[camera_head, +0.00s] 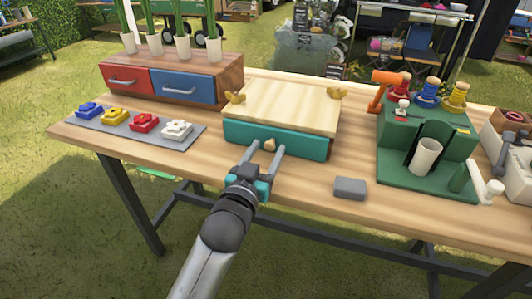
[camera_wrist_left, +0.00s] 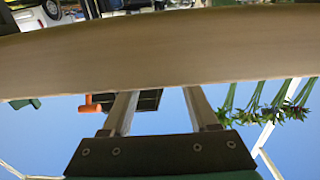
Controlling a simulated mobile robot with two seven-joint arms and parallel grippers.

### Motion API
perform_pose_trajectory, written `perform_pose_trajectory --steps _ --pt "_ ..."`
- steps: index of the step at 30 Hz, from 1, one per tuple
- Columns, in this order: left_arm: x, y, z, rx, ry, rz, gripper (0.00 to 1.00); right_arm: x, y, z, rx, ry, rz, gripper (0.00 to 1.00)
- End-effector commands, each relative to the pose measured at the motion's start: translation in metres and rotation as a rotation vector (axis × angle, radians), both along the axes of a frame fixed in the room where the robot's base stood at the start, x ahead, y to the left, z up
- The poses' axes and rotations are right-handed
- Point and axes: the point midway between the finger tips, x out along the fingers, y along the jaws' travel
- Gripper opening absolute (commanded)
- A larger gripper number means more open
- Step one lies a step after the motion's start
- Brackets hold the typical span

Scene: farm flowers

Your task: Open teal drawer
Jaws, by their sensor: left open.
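The teal drawer (camera_head: 308,147) is the front of a box with a light wooden top (camera_head: 285,104), in the middle of the table. Its face looks flush with the box. A small wooden knob (camera_head: 270,145) sits on the drawer face. My left gripper (camera_head: 264,150) is open in front of the drawer, with one finger on each side of the knob. I cannot tell whether the fingers touch it. In the left wrist view, the two fingers (camera_wrist_left: 162,108) stand apart, and a broad wooden band (camera_wrist_left: 150,50) hides their tips. My right gripper is not in view.
A wooden cabinet with red (camera_head: 124,82) and blue (camera_head: 183,87) drawers stands behind left. A grey mat (camera_head: 150,141) holds several coloured flower-shaped pieces. A grey block (camera_head: 350,188) lies right of my gripper. A green stand (camera_head: 430,130) is further right.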

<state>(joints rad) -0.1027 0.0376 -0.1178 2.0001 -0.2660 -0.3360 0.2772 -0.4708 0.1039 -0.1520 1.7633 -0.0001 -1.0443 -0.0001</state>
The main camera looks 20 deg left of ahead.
Motion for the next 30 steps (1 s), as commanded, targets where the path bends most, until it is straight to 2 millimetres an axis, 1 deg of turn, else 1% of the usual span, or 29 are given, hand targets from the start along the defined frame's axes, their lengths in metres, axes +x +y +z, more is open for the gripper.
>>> perform_pose_trajectory --steps 7,8,23,24,30 --pt "0.0007 0.0000 0.0001 0.000 0.000 0.000 0.60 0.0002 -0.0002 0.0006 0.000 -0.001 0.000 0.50" --pt "0.0007 0.0000 0.0001 0.000 0.000 0.000 0.59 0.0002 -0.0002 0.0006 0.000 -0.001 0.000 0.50" --pt "0.0004 -0.0001 0.0000 0.000 0.000 0.000 0.03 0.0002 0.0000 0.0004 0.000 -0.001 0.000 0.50" --pt "0.0004 -0.0001 0.0000 0.000 0.000 0.000 0.00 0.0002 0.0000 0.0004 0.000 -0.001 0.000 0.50" --pt "0.0004 -0.0001 0.0000 0.000 0.000 0.000 0.00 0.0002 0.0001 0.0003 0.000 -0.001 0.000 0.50"
